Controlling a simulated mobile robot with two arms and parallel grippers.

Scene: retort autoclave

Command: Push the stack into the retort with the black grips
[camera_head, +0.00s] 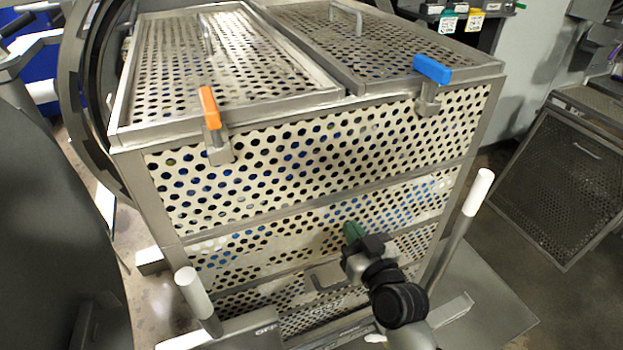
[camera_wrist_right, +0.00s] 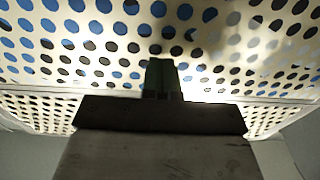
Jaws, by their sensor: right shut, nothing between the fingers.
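The stack (camera_head: 300,160) is a tall block of perforated metal baskets with two perforated lids on top. An orange latch (camera_head: 209,107) and a blue latch (camera_head: 431,69) sit on its upper front edge. The retort's round dark rim (camera_head: 85,85) shows behind the stack at the left; its inside is mostly hidden. A black grip (camera_head: 16,24) shows at the top left corner. My right gripper (camera_head: 352,232) is shut and empty, its green fingertips at the lower front wall. The right wrist view shows the fingertips (camera_wrist_right: 161,74) against or just before the perforated wall; contact is unclear.
Two posts with white ends, left (camera_head: 193,292) and right (camera_head: 478,192), stand in front of the stack. A metal handle (camera_head: 325,277) is low on its front.

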